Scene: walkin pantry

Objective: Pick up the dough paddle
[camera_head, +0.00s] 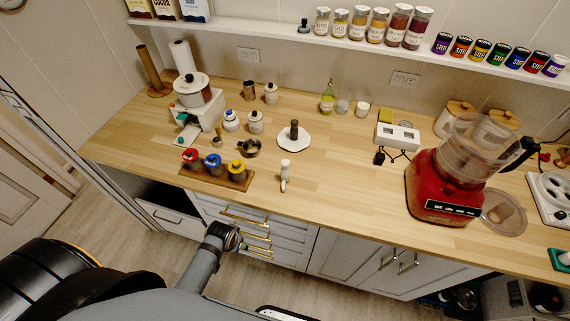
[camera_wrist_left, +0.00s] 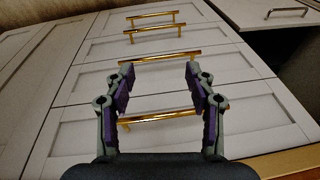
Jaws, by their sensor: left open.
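My right gripper is not in view.
A white disc with a dark stem (camera_head: 294,136) lies behind the white piece. A wooden rack (camera_head: 218,178) with red, blue and yellow-topped jars is to its left. A red food processor (camera_head: 437,190) stands to the right. The counter around the white piece is clear.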

